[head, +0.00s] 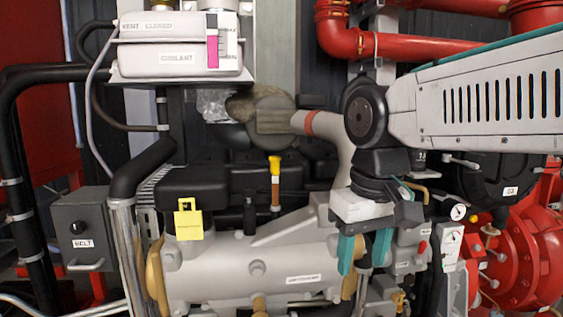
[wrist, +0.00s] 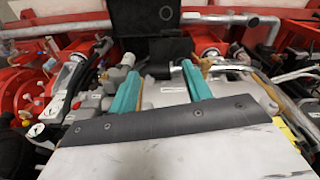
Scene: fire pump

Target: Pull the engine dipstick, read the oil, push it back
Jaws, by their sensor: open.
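A yellow handle (head: 275,165) stands upright on an orange-brown tube at the middle of the engine in the head view. It looks like the dipstick, seated in its tube. The grey engine block (head: 225,268) lies below it. My gripper (head: 364,248) points down with two teal fingers spread apart, to the right of the handle and lower in the picture, with nothing between them. In the wrist view my gripper (wrist: 160,72) is also open and empty, over engine parts. I cannot make out the dipstick for certain there.
A yellow tag (head: 189,222) hangs left of the handle. A white coolant tank (head: 178,60) is above, a grey belt box (head: 83,232) at left. Gauges (head: 452,236) and red pump piping (head: 525,255) stand at right. Black covers (head: 195,186) lie behind the tag.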

